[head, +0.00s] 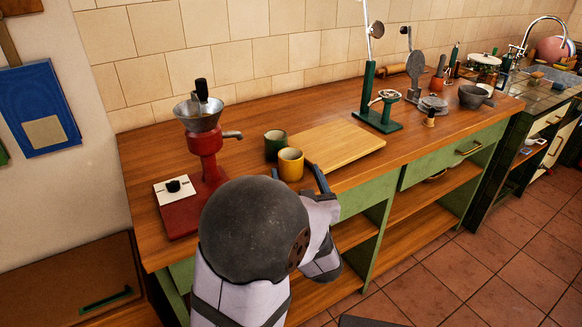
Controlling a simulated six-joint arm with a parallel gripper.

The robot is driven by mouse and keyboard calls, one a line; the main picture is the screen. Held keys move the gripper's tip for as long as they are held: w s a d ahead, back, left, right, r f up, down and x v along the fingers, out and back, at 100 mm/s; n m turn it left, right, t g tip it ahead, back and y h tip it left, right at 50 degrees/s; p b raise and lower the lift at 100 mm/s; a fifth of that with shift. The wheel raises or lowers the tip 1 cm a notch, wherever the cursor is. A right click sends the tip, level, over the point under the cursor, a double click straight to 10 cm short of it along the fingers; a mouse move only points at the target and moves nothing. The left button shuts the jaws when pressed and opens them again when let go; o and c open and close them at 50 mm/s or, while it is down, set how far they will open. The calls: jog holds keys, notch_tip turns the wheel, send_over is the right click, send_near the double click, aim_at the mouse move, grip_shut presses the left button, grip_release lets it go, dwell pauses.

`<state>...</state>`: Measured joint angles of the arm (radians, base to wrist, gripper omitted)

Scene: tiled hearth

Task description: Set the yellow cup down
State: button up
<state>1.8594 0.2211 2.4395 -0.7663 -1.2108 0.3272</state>
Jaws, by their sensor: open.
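The yellow cup (290,165) stands upright on the wooden counter, close to its front edge and just left of the cutting board. My gripper (298,175) is at the cup's near side, with one dark finger showing to its right and another dark part to its left. The jaws are open around or beside the cup; my arm hides its lower part and any contact. A green cup (275,144) stands just behind and to the left of the yellow one.
A red grinder (205,142) with a metal hopper stands to the left on the wooden counter (245,112). The wooden cutting board (335,146) lies to the right. A green stand (377,122) is beyond the board. Bare counter lies behind the green cup.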

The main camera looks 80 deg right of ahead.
aim_at(293, 165)
jog(key=shift+x, duration=2.35)
jog(key=c, duration=1.3)
jog(key=shift+c, duration=0.2)
jog(key=shift+r, duration=0.15)
notch_tip(293, 165, up, 18)
jog(key=p, duration=0.4)
